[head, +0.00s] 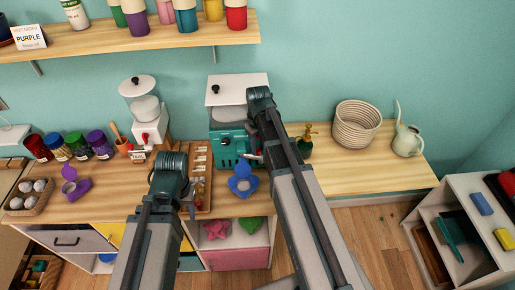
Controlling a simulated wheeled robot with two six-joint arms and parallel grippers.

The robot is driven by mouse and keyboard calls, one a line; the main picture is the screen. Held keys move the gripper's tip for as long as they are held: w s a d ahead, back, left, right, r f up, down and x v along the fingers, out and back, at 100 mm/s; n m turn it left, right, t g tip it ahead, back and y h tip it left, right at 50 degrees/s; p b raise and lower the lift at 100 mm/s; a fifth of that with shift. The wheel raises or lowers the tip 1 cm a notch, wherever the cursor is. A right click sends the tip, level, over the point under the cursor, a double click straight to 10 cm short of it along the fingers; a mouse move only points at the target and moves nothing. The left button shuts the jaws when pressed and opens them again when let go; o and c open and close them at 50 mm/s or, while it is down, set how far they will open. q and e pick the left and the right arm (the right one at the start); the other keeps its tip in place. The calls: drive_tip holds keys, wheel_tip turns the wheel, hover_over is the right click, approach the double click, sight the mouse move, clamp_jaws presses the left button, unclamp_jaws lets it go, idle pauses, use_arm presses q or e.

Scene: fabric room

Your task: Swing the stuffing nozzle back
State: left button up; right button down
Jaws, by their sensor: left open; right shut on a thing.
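The stuffing machine (224,143) is a teal box with a clear hopper and white lid, standing on the wooden counter. My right gripper (254,157) is at the right side of its front, partly hidden behind my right forearm. It is shut on a small part there, which looks like the stuffing nozzle; the part itself is mostly hidden. A blue plush piece (243,183) sits on the counter just in front of the machine. My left gripper (190,208) is open over the front of a wooden tray, apart from the machine and partly hidden by my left arm.
The wooden tray (208,155) holds small parts left of the machine. A white dispenser (150,132), coloured jars (78,145) and a purple piece (76,188) stand further left. A green bottle (305,143), woven basket (356,125) and white watering can (407,142) stand right. The right counter front is clear.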

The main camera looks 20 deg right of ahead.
idle(0.5)
drive_tip(key=c, duration=0.6)
unclamp_jaws()
wheel_tip(320, 180, up, 14)
drive_tip(key=p, duration=1.3)
drive_tip(key=shift+f+p, duration=0.1)
drive_tip(key=shift+p, duration=0.3)
